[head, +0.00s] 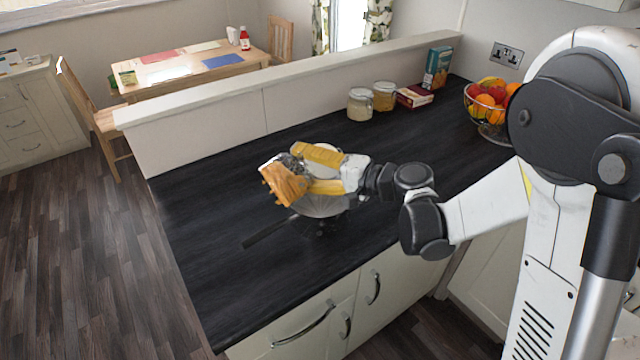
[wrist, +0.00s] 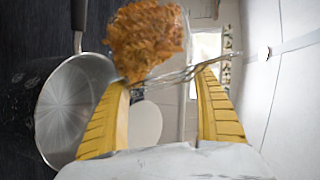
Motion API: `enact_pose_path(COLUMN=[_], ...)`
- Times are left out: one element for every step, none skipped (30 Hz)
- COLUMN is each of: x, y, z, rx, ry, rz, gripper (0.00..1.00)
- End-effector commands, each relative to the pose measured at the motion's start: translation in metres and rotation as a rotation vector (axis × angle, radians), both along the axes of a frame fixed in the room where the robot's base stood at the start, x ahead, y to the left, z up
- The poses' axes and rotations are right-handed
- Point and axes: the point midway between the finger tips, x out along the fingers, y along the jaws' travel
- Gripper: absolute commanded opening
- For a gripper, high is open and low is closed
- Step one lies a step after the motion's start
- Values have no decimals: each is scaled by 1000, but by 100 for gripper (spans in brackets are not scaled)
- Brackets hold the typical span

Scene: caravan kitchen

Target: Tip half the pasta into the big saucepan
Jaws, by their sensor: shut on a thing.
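My gripper (head: 300,168) has yellow fingers and is shut on a clear pack of orange-brown pasta (head: 284,184), held tilted above the dark worktop. In the wrist view, the pasta (wrist: 147,38) is bunched at the far end of the clear pack, beyond my fingertips (wrist: 162,78). I cannot tell whether the pack's mouth is open. The big saucepan (head: 322,207) is steel and sits below my gripper, partly hidden by it; its dark handle points to the lower left. In the wrist view, the saucepan (wrist: 75,105) is at the left, and the visible part of its inside looks bare.
A pale round thing (wrist: 145,122) shows behind the fingers in the wrist view. Two jars (head: 360,105), small boxes (head: 414,96) and a fruit basket (head: 489,102) stand along the back of the worktop (head: 210,205). The worktop's left part is clear. A low wall (head: 290,80) runs behind.

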Motion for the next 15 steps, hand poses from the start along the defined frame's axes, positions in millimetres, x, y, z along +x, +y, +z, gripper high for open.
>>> enact_pose_path(x=[1,1,1,2,2,2,3,3,3,3,4,4,4,5,5], y=[-1,-1,-2,-2,-3,-3,-4,-4,-5,-5,-6,-6,-7,-7,-8], z=[0,0,0,0,1,0,0,1,1,1,1,1,1,1,1], rx=[7,9,13,16,18,22,25,28,32,35,38,42,44,47,51], ry=[3,5,8,9,11,14,15,17,20,21,23,26,28,30,31], rz=[-1,-1,-1,-2,-2,-2,-2,-2,-2,-2,-1,-1,-2,-1,-1], gripper=[39,39,39,39,39,39,39,39,39,39,39,39,39,39,39])
